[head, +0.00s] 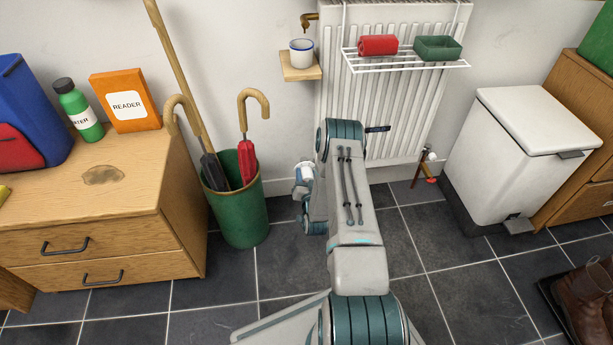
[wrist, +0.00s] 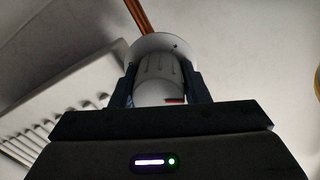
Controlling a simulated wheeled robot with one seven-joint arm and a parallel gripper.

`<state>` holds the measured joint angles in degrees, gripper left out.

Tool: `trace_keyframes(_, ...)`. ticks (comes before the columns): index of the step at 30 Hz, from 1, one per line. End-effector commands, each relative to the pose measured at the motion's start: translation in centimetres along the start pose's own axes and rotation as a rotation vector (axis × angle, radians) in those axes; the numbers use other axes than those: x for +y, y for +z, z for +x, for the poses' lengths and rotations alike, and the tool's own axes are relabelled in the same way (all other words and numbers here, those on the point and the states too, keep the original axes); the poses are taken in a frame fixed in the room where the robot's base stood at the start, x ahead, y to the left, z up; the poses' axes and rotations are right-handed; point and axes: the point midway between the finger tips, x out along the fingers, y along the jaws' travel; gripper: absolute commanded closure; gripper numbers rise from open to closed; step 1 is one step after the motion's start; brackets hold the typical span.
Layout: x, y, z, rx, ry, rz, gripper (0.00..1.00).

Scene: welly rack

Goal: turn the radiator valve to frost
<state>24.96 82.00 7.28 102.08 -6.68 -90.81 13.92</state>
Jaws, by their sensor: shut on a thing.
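In the wrist view, the radiator valve (wrist: 158,68) is a white ribbed knob with a wider white disc behind it and a copper pipe (wrist: 137,17) beyond. A small red mark shows on the near part of the knob. My gripper (wrist: 163,78) has one dark finger on each side of the knob and is shut on it. In the head view, my arm reaches toward the lower left of the white radiator (head: 390,100) and hides most of the gripper and valve. I cannot read the valve's setting.
A green umbrella stand (head: 238,215) with umbrellas stands close left of my arm. A wire shelf (head: 405,62) hangs on the radiator. A white bin (head: 515,150) stands right. A fitting with a red part (head: 430,168) is at the radiator's lower right.

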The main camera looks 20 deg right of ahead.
Motion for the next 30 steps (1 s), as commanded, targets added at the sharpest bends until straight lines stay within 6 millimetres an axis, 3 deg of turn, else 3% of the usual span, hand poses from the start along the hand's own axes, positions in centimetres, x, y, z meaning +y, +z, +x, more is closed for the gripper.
trace_keyframes(30, 0.26, 0.18, -0.1, 0.024, 0.032, -0.907, 0.81)
